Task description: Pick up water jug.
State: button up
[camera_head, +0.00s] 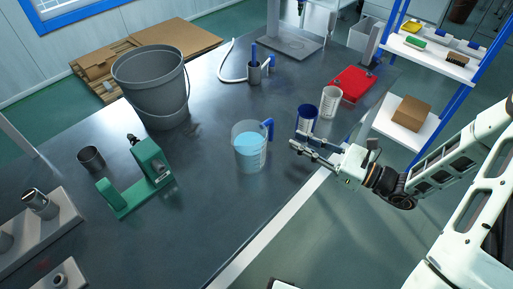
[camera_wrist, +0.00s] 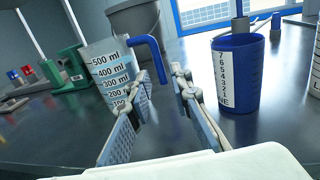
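The water jug (camera_head: 247,160) is a clear measuring jug with light blue water and a blue handle. It stands upright on the dark table, left of my gripper (camera_head: 299,142). In the wrist view the jug (camera_wrist: 108,72) shows its measuring scale, and its blue handle (camera_wrist: 158,62) lies beyond the fingertips. My gripper (camera_wrist: 158,82) is open, with an empty gap between the fingers. It is apart from the jug, on the handle side.
A blue labelled cup (camera_wrist: 236,78) stands close to the right of my fingers; in the head view this blue cup (camera_head: 307,118) is just behind them. A white cup (camera_head: 329,101), red case (camera_head: 352,84), grey bucket (camera_head: 150,90) and green fixture (camera_head: 135,185) share the table (camera_head: 205,215).

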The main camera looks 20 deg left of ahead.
aim_at(270, 141)
jog(key=x, duration=0.9)
jog(key=shift+s+a, duration=0.1)
jog(key=shift+a, duration=0.2)
jog(key=shift+c, duration=0.3)
grip_shut()
jog(key=shift+r, duration=0.1)
